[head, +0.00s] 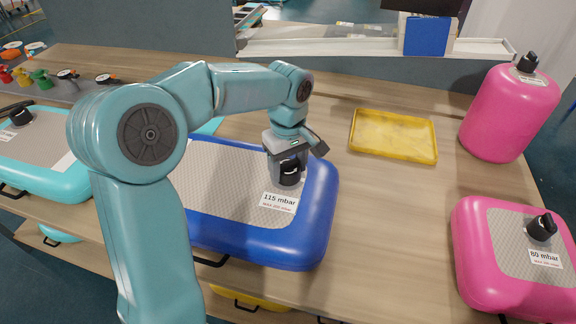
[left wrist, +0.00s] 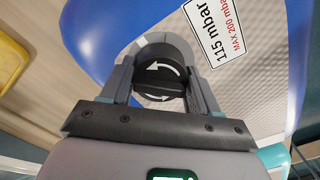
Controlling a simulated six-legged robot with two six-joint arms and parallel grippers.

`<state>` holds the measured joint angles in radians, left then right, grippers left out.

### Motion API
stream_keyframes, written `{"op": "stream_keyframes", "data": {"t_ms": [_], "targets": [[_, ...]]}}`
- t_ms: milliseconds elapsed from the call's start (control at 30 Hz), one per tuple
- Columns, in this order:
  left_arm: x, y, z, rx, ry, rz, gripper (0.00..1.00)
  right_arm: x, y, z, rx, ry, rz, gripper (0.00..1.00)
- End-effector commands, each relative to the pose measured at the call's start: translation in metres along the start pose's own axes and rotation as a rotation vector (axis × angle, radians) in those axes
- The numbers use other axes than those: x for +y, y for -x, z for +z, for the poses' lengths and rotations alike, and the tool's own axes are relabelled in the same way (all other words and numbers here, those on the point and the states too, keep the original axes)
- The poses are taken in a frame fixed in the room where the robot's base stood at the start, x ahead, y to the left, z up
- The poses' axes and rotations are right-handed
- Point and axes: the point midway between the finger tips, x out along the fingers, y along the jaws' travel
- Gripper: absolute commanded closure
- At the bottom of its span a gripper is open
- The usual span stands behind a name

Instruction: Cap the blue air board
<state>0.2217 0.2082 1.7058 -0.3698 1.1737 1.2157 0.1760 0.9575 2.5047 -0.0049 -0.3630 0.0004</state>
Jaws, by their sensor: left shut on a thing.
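The blue air board (head: 318,215) lies flat on the wooden table with a grey textured top and a label reading 115 mbar. My left gripper (head: 289,172) is over its right part, shut on a black cap (left wrist: 160,78) with white curved arrows. The cap sits at a grey round valve seat on the board; whether it is fully seated is hidden by the fingers. In the left wrist view the blue board (left wrist: 120,35) and its label (left wrist: 218,32) show behind the cap. My right gripper is not in view.
A yellow tray (head: 393,136) lies empty to the right of the blue board. A pink board (head: 480,250) with an 80 mbar label and a pink cylinder (head: 508,112) stand at the right. A teal board (head: 45,152) lies at the left. Several coloured valve pieces sit at the back left.

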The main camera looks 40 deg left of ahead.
Motion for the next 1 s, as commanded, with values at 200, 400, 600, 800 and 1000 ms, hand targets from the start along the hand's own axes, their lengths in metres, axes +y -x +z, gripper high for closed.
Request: {"op": "stream_keyframes", "data": {"t_ms": [200, 400, 600, 800, 1000], "targets": [[0.0002, 0.0002, 0.0000, 0.000, 0.112, 0.001, 0.69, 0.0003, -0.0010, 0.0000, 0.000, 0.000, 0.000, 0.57], [0.0003, -0.0005, 0.0000, 0.000, 0.234, 0.001, 0.69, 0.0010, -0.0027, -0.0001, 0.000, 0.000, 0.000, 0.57], [0.0005, -0.0003, -0.0001, 0.000, 0.480, 0.002, 0.69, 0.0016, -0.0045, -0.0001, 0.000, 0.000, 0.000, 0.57], [0.0004, 0.0002, -0.0001, 0.000, 0.507, 0.001, 0.23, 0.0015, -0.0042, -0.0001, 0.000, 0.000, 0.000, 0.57], [0.0004, 0.0001, -0.0001, 0.000, 0.505, 0.001, 0.10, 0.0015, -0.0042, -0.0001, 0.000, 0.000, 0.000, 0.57]]}}
